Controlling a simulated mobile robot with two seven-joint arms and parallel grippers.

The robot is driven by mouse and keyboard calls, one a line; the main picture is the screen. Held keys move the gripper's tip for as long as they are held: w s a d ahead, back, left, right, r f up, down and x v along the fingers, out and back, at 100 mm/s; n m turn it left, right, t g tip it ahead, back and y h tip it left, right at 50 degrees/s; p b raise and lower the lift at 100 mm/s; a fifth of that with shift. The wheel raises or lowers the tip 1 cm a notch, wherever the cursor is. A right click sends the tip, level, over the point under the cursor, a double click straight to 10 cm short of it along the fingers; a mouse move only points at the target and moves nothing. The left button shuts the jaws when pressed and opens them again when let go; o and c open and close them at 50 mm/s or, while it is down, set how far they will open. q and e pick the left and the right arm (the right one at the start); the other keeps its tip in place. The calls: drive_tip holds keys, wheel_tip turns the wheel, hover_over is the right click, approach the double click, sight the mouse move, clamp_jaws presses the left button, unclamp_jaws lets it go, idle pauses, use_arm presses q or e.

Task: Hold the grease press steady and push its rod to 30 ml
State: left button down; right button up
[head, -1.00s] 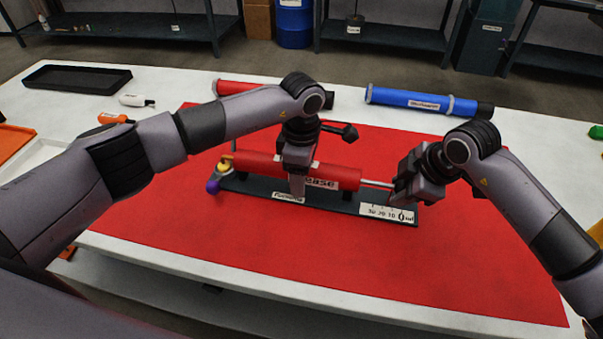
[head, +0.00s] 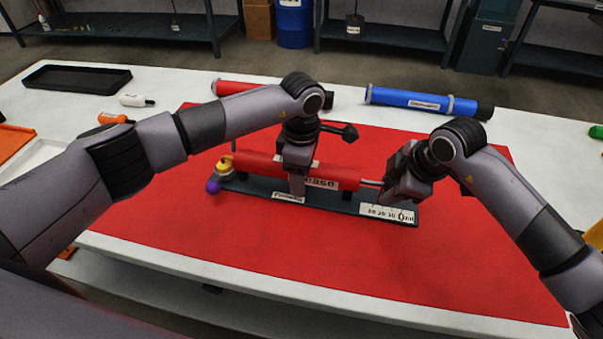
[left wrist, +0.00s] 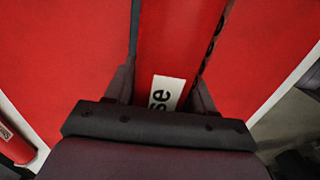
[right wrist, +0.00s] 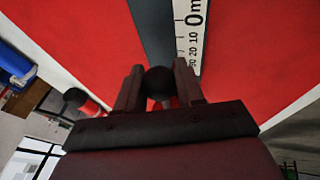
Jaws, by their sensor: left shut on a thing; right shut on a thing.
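The grease press (head: 255,165) is a red cylinder lying on a dark base (head: 345,207) on the red mat. My left gripper (head: 298,180) is shut around its barrel near the "ease" label; the red barrel also shows between the fingers in the left wrist view (left wrist: 180,50). A short piece of the metal rod (head: 371,183) shows at the barrel's right end. My right gripper (head: 392,190) is shut on the rod's end, a dark round knob (right wrist: 159,82).
A yellow and purple fitting (head: 218,176) sits at the press's left end. A red tube (head: 232,88) and a blue tube (head: 410,99) lie behind. A black tray (head: 78,77) is at the back left. The mat in front is clear.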

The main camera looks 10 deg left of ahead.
use_arm(q)
drive_tip(key=shift+d, duration=0.15)
use_arm(e)
drive_tip(key=shift+a, duration=0.5)
drive_tip(key=shift+d, duration=0.35)
drive_tip(key=o, duration=1.2)
drive_tip(key=shift+o, duration=0.2)
drive_tip(key=v, duration=0.7)
drive_tip(key=shift+d, duration=0.1)
use_arm(q)
drive_tip(key=shift+c, duration=1.5)
unclamp_jaws()
